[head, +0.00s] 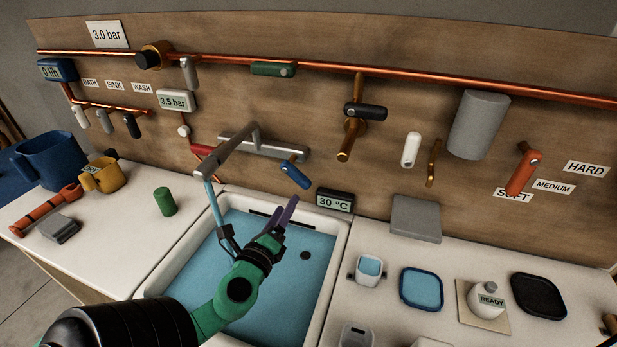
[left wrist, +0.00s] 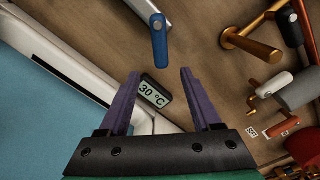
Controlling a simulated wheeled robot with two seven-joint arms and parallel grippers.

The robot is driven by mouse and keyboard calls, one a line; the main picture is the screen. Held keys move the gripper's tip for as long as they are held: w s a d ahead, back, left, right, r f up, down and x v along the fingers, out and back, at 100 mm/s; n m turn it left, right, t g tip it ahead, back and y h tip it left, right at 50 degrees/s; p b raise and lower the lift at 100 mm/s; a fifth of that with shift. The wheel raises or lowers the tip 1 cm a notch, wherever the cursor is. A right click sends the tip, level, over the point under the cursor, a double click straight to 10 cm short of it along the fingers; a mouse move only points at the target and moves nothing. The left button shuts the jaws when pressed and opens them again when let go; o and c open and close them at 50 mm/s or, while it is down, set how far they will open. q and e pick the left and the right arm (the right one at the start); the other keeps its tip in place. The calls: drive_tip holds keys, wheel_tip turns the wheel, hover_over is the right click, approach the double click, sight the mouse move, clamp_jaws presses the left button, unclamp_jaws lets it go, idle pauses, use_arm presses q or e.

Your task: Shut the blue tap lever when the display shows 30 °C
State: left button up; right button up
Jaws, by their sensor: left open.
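The blue tap lever (head: 295,175) hangs slanted from the right side of the grey mixer tap (head: 262,147). It also shows in the left wrist view (left wrist: 159,42), just beyond my fingertips. The display (head: 334,201) reads 30 °C and stands behind the sink's back right corner; it shows between my fingers in the left wrist view (left wrist: 153,93). A red lever (head: 206,151) is on the tap's left side, partly hidden by the spout. My left gripper (head: 258,214) is open and empty over the sink, short of the blue lever. My right gripper is not in view.
A blue stream falls from the spout (head: 235,153) into the water-filled sink (head: 335,262), left of my gripper. Copper pipes (head: 420,78) and several valves line the wooden wall. A blue tray (head: 422,289) and white bottle (head: 488,299) stand on the right counter.

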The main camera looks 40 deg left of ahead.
sight(299, 180)
use_arm(q)
drive_tip(key=p+x, duration=0.1)
drive_tip(key=x, duration=0.1)
drive_tip(key=p+x, duration=0.1)
drive_tip(key=x, duration=0.1)
drive_tip(key=r+p+x, duration=0.1)
drive_tip(key=x, duration=0.1)
drive_tip(key=p+x, duration=0.1)
drive_tip(key=x, duration=0.7)
drive_tip(key=shift+w+f, duration=0.25)
drive_tip(key=shift+f, duration=0.2)
drive_tip(key=shift+a, duration=0.1)
drive_tip(key=c, duration=0.9)
clamp_jaws()
